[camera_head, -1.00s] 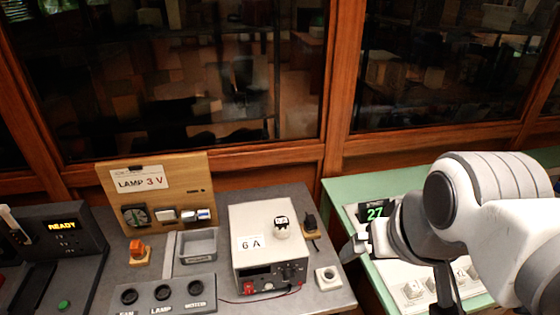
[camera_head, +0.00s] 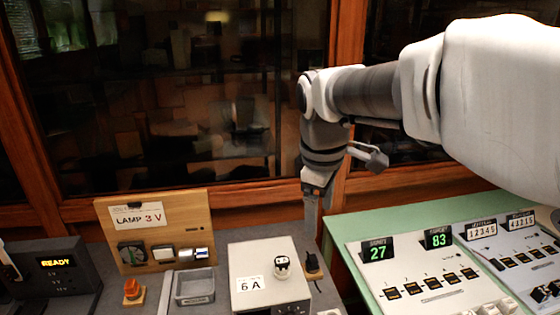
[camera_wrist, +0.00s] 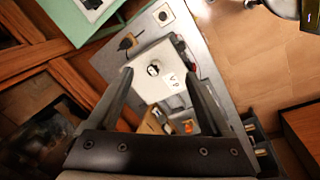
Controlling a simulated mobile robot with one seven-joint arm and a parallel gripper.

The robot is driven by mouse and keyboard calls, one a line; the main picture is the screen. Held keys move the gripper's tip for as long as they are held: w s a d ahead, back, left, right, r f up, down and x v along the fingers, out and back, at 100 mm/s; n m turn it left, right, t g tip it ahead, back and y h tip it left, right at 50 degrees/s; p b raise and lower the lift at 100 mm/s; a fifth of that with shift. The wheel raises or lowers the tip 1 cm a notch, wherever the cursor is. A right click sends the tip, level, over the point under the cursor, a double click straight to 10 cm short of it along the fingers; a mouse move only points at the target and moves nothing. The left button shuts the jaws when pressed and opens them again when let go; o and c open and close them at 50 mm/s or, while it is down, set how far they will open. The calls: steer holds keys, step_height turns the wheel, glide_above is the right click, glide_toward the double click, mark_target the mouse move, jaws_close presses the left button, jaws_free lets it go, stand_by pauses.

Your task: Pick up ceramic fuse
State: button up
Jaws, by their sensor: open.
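A small white round piece with a dark-marked top (camera_head: 281,266), which looks like the ceramic fuse, stands upright on the white box labelled 6 A (camera_head: 255,254). It also shows in the wrist view (camera_wrist: 153,69), between my fingertips in the picture but below them. My gripper (camera_head: 310,228) points down behind and to the right of the piece in the head view. In the wrist view my gripper (camera_wrist: 158,75) has its two fingers wide apart with nothing held.
A wooden LAMP 3 V board (camera_head: 158,225) stands at the back left, with a grey tray (camera_head: 194,286) before it. A black plug (camera_head: 312,264) sits right of the box. A green table with a display panel (camera_head: 440,275) is to the right. Glass cabinets stand behind.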

steer(key=w+a+f+n+g, duration=0.2)
steer(key=w+a+f+n, duration=0.4)
steer(key=w+n, duration=0.3)
steer(key=m+b, duration=0.1)
steer(key=b, duration=0.1)
glide_above(282, 260)
steer(key=shift+y, duration=0.3)
steer(key=f, duration=1.1)
steer(key=shift+s+d+f, duration=0.2)
steer(key=shift+s+f, duration=0.05)
steer(key=shift+f, duration=0.1)
steer(key=shift+w+a+f, duration=0.1)
steer(key=shift+f, duration=1.45)
steer(key=shift+a+f, duration=0.1)
steer(key=shift+f, duration=1.45)
jaws_close()
